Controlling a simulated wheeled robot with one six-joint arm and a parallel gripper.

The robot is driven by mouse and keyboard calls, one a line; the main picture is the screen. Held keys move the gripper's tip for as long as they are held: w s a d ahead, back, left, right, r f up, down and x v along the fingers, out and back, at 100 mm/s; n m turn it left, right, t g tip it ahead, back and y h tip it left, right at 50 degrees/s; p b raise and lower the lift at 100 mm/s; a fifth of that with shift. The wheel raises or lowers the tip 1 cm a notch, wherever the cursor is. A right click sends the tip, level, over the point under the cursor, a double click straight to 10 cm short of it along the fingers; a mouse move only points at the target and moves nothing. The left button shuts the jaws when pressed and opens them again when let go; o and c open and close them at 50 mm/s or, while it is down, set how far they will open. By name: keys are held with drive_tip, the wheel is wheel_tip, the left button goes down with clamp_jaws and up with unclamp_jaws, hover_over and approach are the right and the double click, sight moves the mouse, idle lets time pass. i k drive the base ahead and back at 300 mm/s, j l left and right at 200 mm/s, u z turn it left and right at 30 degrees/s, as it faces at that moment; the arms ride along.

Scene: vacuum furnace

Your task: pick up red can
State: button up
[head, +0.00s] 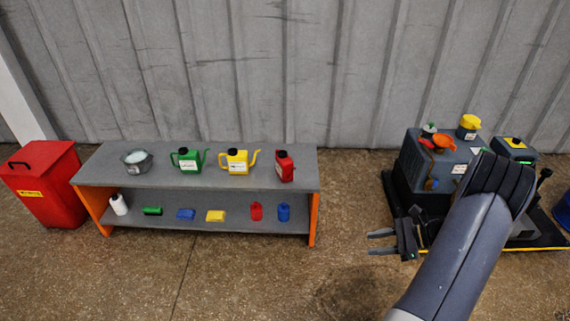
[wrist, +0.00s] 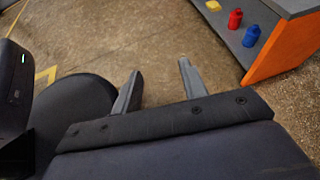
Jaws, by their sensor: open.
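A red can (head: 284,166) with a pale label stands on the grey tabletop of the bench, near its right end. My gripper (head: 369,243) is open and empty, to the right of the bench, over the floor. In the wrist view my gripper's two fingers (wrist: 158,82) are spread apart with only floor between them. A small red bottle (head: 256,211) stands on the lower shelf and also shows in the wrist view (wrist: 235,18). The red can on the tabletop is not visible in the wrist view.
The bench (head: 210,180) also holds a yellow watering can (head: 236,161), a green watering can (head: 188,160) and a metal pot (head: 136,160). A blue bottle (head: 284,212) is on its lower shelf. A red bin (head: 45,184) stands left. Floor before the bench is clear.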

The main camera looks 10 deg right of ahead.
sight(284, 166)
drive_tip(key=i+l, duration=0.5)
drive_tip(key=i+l+u, duration=0.1)
drive_tip(key=i+l, duration=0.4)
drive_tip(key=i, duration=0.2)
drive_tip(key=i+u, duration=0.1)
drive_tip(key=u, duration=0.3)
drive_tip(key=l+u, duration=0.15)
drive_tip(key=u, duration=0.25)
drive_tip(key=i+l+u, duration=0.1)
drive_tip(key=u, duration=0.3)
